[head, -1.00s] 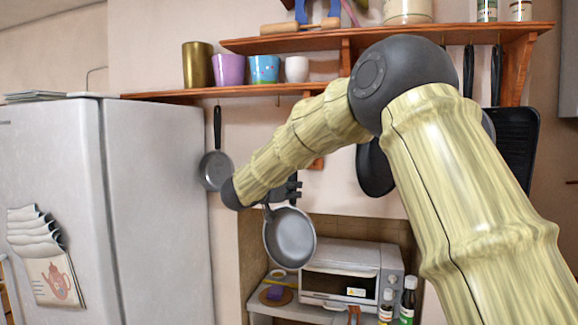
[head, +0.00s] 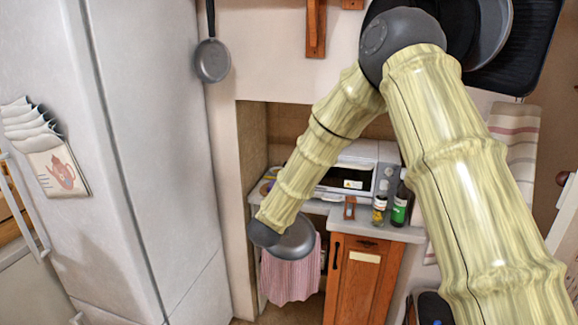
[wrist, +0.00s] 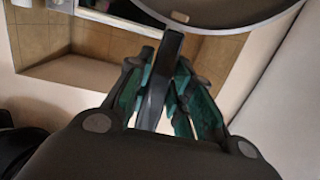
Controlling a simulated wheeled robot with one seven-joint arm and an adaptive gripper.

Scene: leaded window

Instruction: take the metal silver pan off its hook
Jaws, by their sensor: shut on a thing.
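A silver-grey metal pan (head: 297,240) is held low in front of the counter, partly behind the end of my arm. In the wrist view the pan's round body (wrist: 230,12) fills the top edge, and its dark handle runs down between the fingers. My gripper (wrist: 160,75) is shut on that handle, with green finger pads on both sides. The pan is clear of the wall hooks. In the head view my gripper is hidden behind my own arm. A second, smaller grey pan (head: 212,62) hangs on the wall beside the fridge.
A tall fridge (head: 150,160) stands at left. A toaster oven (head: 370,165) and bottles (head: 399,205) stand on the counter (head: 330,210). A pink striped cloth (head: 288,278) hangs below, beside a wooden cabinet (head: 362,280). Dark pans (head: 490,35) hang at upper right.

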